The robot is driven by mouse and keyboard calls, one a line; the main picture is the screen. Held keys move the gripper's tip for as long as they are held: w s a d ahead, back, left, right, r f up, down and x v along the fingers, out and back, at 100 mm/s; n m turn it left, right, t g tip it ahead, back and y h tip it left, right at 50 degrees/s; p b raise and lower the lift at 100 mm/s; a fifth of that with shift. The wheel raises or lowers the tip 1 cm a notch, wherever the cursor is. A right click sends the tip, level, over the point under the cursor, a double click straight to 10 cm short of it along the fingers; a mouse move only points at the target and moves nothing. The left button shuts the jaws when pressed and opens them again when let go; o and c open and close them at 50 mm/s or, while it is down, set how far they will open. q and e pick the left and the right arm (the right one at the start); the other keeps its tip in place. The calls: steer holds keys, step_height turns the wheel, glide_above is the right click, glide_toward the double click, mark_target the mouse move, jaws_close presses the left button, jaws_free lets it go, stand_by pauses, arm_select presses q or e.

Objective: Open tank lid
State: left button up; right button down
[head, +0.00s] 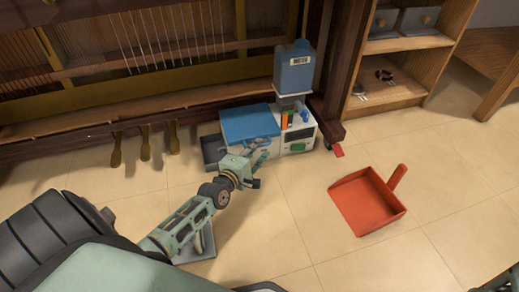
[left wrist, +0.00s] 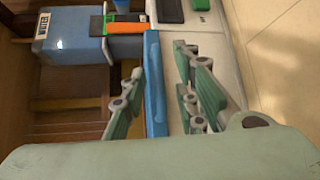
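A white unit (head: 298,138) stands on the floor with a flat blue lid (head: 250,121) over its left part. The lid looks closed. My left gripper (head: 262,148) is at the front of this unit, just below the lid's front edge. In the left wrist view its green fingers (left wrist: 161,62) are apart, with the blue lid edge (left wrist: 155,88) running between them. I cannot tell whether a finger touches the lid. My right gripper is not clearly seen; only a dark green piece of me shows at the bottom right corner of the head view.
A blue labelled container (head: 294,72) stands on the unit's back right. A grey tray (head: 211,150) is at its left. A red dustpan (head: 367,202) lies on the tiles to the right. A wooden shelf (head: 397,93) stands at the back right.

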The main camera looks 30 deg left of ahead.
arm_select(q)
steer(key=shift+w+f+b, duration=0.15)
steer(key=shift+w+b, duration=0.2)
steer(key=shift+w, duration=0.8)
jaws_close()
